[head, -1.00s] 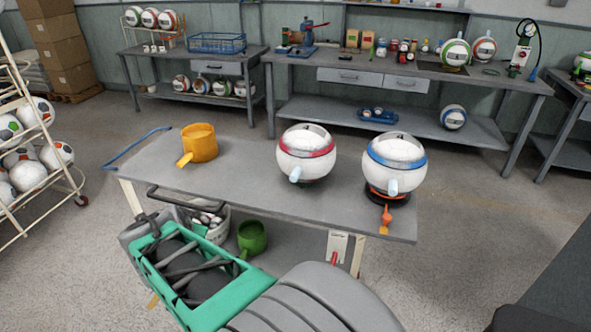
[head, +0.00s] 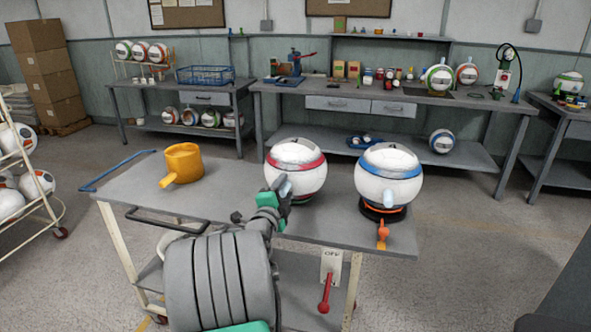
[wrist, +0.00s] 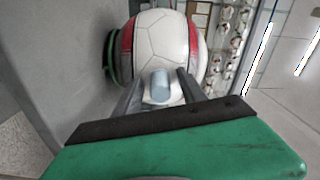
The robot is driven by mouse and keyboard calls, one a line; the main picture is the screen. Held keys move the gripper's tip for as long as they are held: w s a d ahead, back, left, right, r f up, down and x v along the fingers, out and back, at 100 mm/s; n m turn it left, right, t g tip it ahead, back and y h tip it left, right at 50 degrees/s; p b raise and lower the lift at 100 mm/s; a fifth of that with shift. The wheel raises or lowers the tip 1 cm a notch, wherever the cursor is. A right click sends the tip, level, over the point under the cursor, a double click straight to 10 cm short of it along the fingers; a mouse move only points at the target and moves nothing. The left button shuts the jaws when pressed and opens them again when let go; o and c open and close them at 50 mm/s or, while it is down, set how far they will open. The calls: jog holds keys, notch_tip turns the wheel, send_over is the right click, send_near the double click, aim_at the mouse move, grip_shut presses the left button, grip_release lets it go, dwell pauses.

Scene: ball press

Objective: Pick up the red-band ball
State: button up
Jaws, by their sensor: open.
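The red-band ball (head: 296,168) sits on the grey cart top, white with a red band and a pale blue-grey stub on its near side. It also fills the upper middle of the wrist view (wrist: 160,45). My gripper (head: 277,200) is at the near side of this ball. In the wrist view my gripper (wrist: 160,95) is open, with its two dark fingers on either side of the stub (wrist: 160,86). I cannot tell whether the fingers touch it. The blue-band ball (head: 388,172) stands to the right on a dark round base with an orange lever.
An orange pot (head: 184,163) with a handle stands on the left of the cart (head: 130,187). A red lever (head: 326,295) hangs at the cart's front. Workbenches (head: 400,95) with balls and tools line the wall. A ball rack (head: 30,190) is far left.

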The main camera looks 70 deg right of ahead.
jog(key=shift+c, duration=0.2)
jog(key=shift+a, duration=0.1)
grip_shut()
dwell(1.0)
jog(key=shift+r, duration=0.1)
